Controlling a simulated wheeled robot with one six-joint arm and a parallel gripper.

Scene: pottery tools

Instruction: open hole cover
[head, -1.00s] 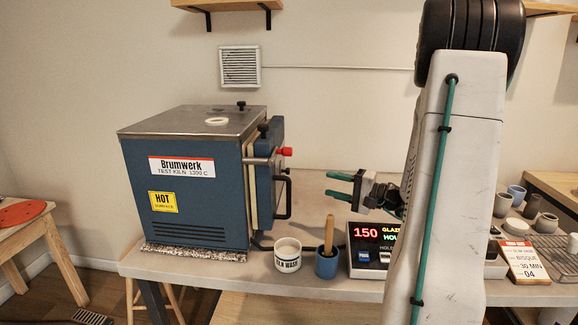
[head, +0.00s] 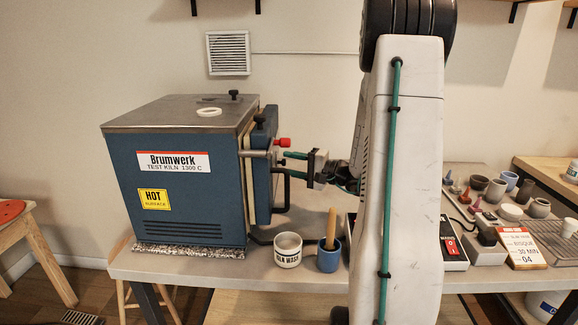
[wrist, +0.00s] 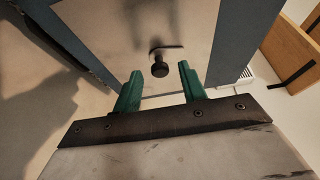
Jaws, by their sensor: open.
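The blue kiln (head: 185,190) stands at the left of the bench in the head view, its door (head: 262,165) seen edge-on at its right side. In the wrist view, a small black knob (wrist: 160,69) with a thin dark bar by it stands out from a pale panel with blue-grey edges; it looks like the hole cover's knob. My gripper (head: 287,164) is open, its green fingers pointing left at the door. In the wrist view my fingertips (wrist: 160,72) lie either side of the knob in the picture. I cannot tell their distance from it.
A red-tipped latch (head: 283,142) and a black handle (head: 286,188) project from the door close to my fingers. A kiln wash cup (head: 288,252) and a blue cup (head: 328,260) with a wooden-handled tool stand below.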

